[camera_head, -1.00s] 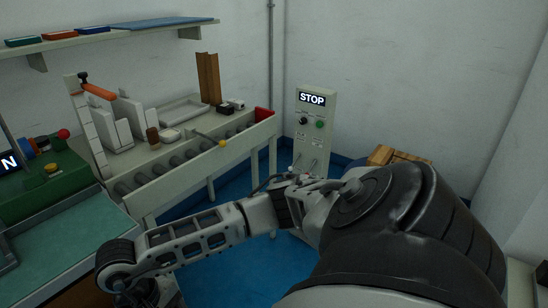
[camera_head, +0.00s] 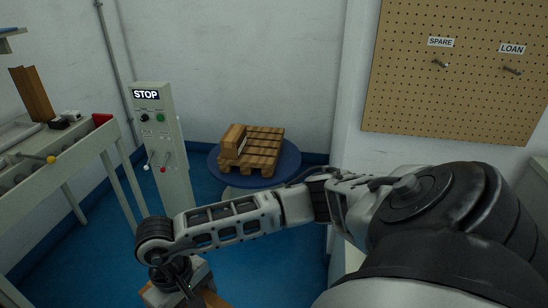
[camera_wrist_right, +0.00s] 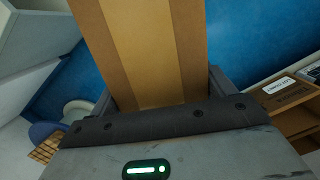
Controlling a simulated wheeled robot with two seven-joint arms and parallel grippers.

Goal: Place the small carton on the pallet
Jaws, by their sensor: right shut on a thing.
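The small carton (camera_wrist_right: 145,50), brown with a lighter tape stripe, fills the upper middle of the right wrist view. My right gripper (camera_head: 182,284) is shut on it. In the head view the carton (camera_head: 214,299) shows only in part at the bottom edge, mostly hidden by the gripper, above the blue floor. The slatted wooden pallet (camera_head: 262,152) lies on a round blue platform (camera_head: 288,165) near the back wall, well apart from the carton. A brown box-like block (camera_head: 233,143) stands on the pallet's left side. The pallet also shows in the right wrist view (camera_wrist_right: 46,149). My left gripper is out of view.
A grey control post (camera_head: 160,130) with a STOP sign and levers stands left of the pallet. A roller conveyor (camera_head: 60,158) runs at the far left. A pegboard (camera_head: 450,80) hangs on the right wall. Blue floor (camera_head: 240,250) is open before the platform.

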